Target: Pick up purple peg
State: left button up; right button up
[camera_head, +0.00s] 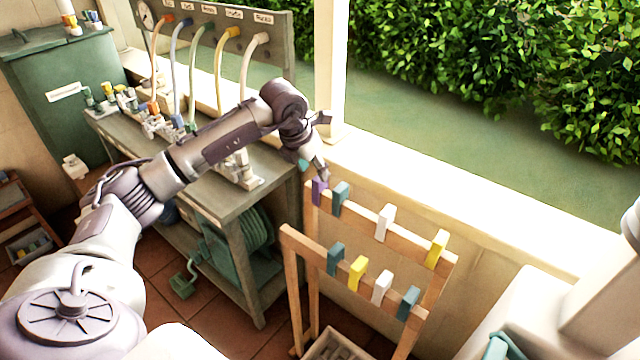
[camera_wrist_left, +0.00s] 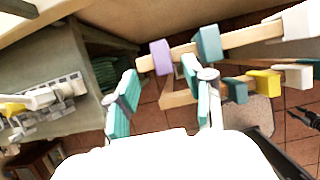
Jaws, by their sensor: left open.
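The purple peg (camera_head: 319,190) hangs on the left end of the back wooden rail, beside a teal peg (camera_head: 341,198). In the left wrist view the purple peg (camera_wrist_left: 161,57) is on the rail just beyond my fingertips, with the teal peg (camera_wrist_left: 207,44) close to its right. My left gripper (camera_head: 313,168) is just above the purple peg in the head view. In the wrist view its two teal-padded fingers (camera_wrist_left: 158,88) are spread apart with nothing between them. I cannot tell if a finger touches a peg.
The wooden rack (camera_head: 432,310) holds white, yellow and teal pegs on two rails. A grey workbench (camera_head: 215,190) with hoses and fittings stands to the left. A pale ledge (camera_head: 440,190) runs behind the rack. A crate (camera_head: 340,345) sits below.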

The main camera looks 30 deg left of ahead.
aim_at(320, 189)
pick_arm(q)
jog(key=p+x, duration=0.1)
jog(key=x, duration=0.1)
jog(key=p+x, duration=0.1)
jog(key=x, duration=0.1)
jog(key=shift+w+d+f, duration=0.25)
jog(key=shift+w+f, duration=0.25)
jog(key=shift+f, duration=0.25)
jog(key=c, duration=0.9)
